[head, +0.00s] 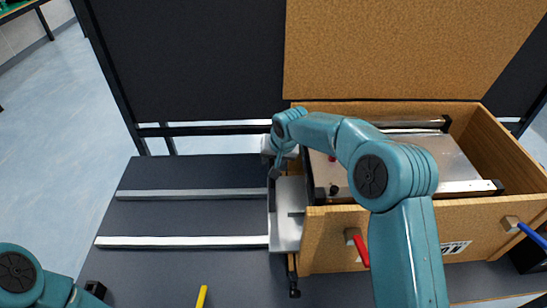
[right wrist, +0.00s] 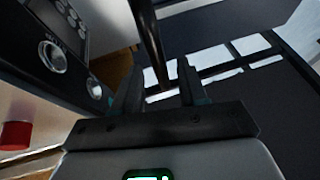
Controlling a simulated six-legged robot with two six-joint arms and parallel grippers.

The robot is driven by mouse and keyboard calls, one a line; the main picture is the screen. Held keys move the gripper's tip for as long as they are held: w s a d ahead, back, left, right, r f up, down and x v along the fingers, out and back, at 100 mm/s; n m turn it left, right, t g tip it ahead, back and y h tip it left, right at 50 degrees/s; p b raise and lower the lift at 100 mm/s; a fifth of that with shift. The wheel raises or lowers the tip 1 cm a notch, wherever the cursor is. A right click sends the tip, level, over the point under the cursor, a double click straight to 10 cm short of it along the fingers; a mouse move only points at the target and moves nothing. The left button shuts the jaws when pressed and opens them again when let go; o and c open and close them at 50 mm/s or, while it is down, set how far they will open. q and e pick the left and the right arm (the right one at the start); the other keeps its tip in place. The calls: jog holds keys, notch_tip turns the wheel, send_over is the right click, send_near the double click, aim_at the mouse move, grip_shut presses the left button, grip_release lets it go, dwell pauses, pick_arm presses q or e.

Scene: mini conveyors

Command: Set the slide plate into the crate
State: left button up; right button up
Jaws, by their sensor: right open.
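The open wooden crate (head: 335,225) stands at the right of the table in the head view, with a flat metal conveyor unit (head: 440,160) inside. A pale grey metal plate (head: 287,230), which I take for the slide plate, is outside the crate against its left side, at the right end of two rails. My right gripper (head: 277,172) is at the plate's far end, partly hidden by its own arm. In the right wrist view its fingers (right wrist: 158,88) are open, with a dark rod (right wrist: 152,42) showing between them; contact is unclear. My left gripper (head: 95,289) is barely visible at lower left.
Two pale rails (head: 185,242) run left across the dark table. A yellow stick (head: 202,297) lies at the front edge. Red (head: 361,250) and blue (head: 532,236) handles project from the crate's front. The crate's raised lid (head: 390,50) stands behind. The table's left-front area is mostly clear.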

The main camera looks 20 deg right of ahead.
aim_at(307, 161)
grip_shut()
jog(key=s+d, duration=0.1)
jog(key=d, duration=0.5)
jog(key=s+d+b, duration=0.1)
jog(key=d, duration=0.2)
jog(key=shift+s+d, duration=0.15)
jog(key=shift+s, duration=0.15)
jog(key=shift+d, duration=0.1)
grip_release()
jog(key=shift+r, duration=0.1)
